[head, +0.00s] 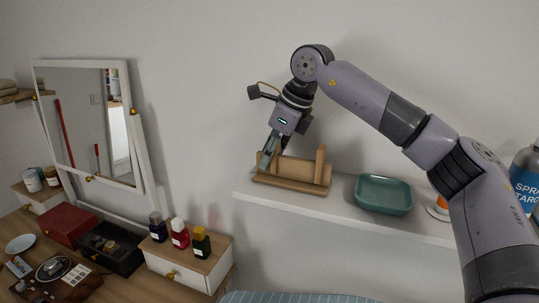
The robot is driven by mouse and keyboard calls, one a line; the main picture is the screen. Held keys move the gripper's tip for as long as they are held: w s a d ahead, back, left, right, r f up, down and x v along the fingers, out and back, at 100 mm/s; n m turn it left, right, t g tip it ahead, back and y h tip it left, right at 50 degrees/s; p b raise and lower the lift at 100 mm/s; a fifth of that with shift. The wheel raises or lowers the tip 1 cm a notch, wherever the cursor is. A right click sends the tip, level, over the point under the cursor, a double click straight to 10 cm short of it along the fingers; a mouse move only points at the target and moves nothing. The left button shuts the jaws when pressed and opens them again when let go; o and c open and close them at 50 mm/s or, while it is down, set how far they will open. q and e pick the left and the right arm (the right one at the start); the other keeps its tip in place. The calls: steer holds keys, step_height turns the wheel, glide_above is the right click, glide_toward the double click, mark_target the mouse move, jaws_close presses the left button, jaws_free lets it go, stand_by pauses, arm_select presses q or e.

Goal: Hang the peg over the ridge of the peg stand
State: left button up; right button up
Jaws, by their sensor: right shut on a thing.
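The wooden peg stand (292,189) sits on the white shelf, with a flat base, an upright at each end and a ridge between them. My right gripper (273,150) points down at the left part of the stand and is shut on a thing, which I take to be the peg. The peg is too small and too covered by the fingers to make out clearly. I cannot tell whether it touches the ridge. My left gripper is not in view.
A teal tray (384,195) stands right of the stand on the white shelf (340,207). A blue spray bottle (526,178) is at the far right. Small bottles (180,234) stand on a drawer box at lower left, below a mirror (92,125). The wall behind is bare.

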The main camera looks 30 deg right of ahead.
steer(key=o, duration=0.8)
